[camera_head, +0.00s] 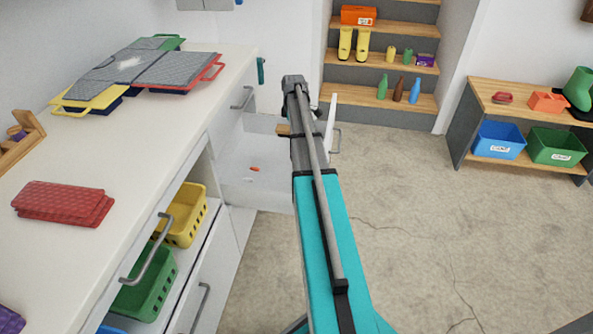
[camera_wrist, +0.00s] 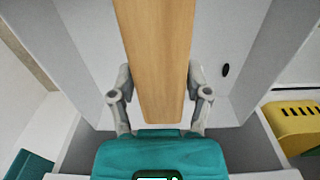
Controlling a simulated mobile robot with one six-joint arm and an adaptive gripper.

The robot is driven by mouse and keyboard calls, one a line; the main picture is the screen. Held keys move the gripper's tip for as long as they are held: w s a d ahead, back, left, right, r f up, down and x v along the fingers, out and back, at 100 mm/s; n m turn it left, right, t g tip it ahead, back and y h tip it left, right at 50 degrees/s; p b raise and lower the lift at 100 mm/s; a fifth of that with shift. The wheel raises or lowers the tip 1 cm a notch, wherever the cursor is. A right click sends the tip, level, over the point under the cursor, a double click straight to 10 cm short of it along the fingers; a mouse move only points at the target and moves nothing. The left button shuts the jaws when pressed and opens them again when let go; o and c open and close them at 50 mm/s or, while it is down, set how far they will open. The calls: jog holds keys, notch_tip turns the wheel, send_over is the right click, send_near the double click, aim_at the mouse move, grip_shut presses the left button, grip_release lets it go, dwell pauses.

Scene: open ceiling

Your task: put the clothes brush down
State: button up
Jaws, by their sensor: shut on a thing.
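The clothes brush shows in the wrist view as a long, flat wooden piece (camera_wrist: 155,60) between my gripper's two fingers (camera_wrist: 160,100). My gripper is shut on it. Its bristles are not visible. In the head view only a small wooden end (camera_head: 283,129) shows left of my wrist, and my arm hides the rest. The brush is above or within an open white drawer (camera_head: 262,190); I cannot tell whether it touches the bottom.
Below, an open compartment holds a yellow basket (camera_head: 184,214) and a green basket (camera_head: 146,285). Shelves with bottles stand behind. The floor at right is clear.

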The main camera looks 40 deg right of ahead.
jog(key=shift+f, duration=0.1)
notch_tip(320, 180, down, 14)
jog(key=b, duration=1.4)
jog(key=shift+f, duration=0.1)
jog(key=shift+f+b, duration=1.85)
jog(key=shift+b, duration=0.2)
jog(key=shift+f, duration=0.15)
jog(key=o, duration=1)
jog(key=shift+r, duration=0.25)
notch_tip(320, 180, up, 12)
jog(key=p, duration=1.2)
